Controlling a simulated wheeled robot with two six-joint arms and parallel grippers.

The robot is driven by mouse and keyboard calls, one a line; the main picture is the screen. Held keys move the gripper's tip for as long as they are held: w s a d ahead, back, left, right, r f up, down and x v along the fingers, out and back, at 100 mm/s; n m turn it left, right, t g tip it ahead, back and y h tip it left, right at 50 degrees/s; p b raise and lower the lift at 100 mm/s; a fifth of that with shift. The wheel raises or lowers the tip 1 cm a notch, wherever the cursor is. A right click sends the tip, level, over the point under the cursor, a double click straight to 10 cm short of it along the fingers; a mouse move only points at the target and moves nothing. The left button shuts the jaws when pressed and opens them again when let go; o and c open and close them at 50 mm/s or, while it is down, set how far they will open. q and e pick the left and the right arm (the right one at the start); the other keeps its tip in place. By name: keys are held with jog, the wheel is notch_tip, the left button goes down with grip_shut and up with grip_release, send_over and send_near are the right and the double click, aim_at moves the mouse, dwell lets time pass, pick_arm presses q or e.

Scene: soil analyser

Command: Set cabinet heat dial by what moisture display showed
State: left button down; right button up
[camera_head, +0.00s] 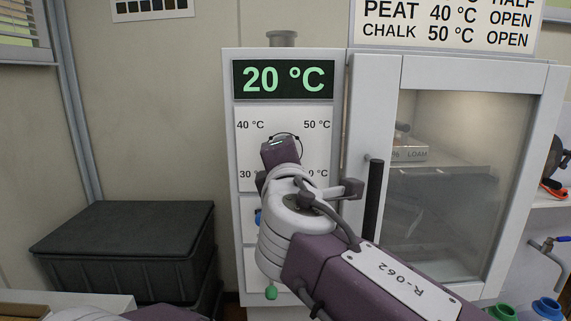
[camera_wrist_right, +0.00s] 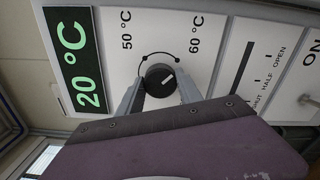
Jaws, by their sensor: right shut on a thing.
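The heat dial (camera_wrist_right: 155,72) is a round black knob with a white mark on the cabinet's (camera_head: 228,120) front panel. The mark sits toward the right of the knob in the right wrist view. My right gripper (camera_wrist_right: 161,86) has its fingers on both sides of the knob, shut on it. In the head view the gripper (camera_head: 282,146) hides most of the dial. The cabinet display (camera_head: 284,79) reads 20 °C. Labels for 40 °C, 50 °C and 30 °C show around the dial; 60 °C shows in the wrist view. My left gripper is out of view.
A wall sign (camera_head: 446,25) lists PEAT 40 °C OPEN and CHALK 50 °C OPEN; its upper line is cut off. A vent scale (camera_wrist_right: 268,70) reads SHUT, HALF, OPEN. The glass door (camera_head: 440,200) is closed, with a LOAM-labelled box (camera_head: 412,154) behind it. A dark bin (camera_head: 120,240) stands left.

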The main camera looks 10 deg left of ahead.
jog(key=shift+m, duration=0.3)
jog(key=o, duration=1.4)
jog(key=shift+c, duration=0.2)
jog(key=v, duration=0.9)
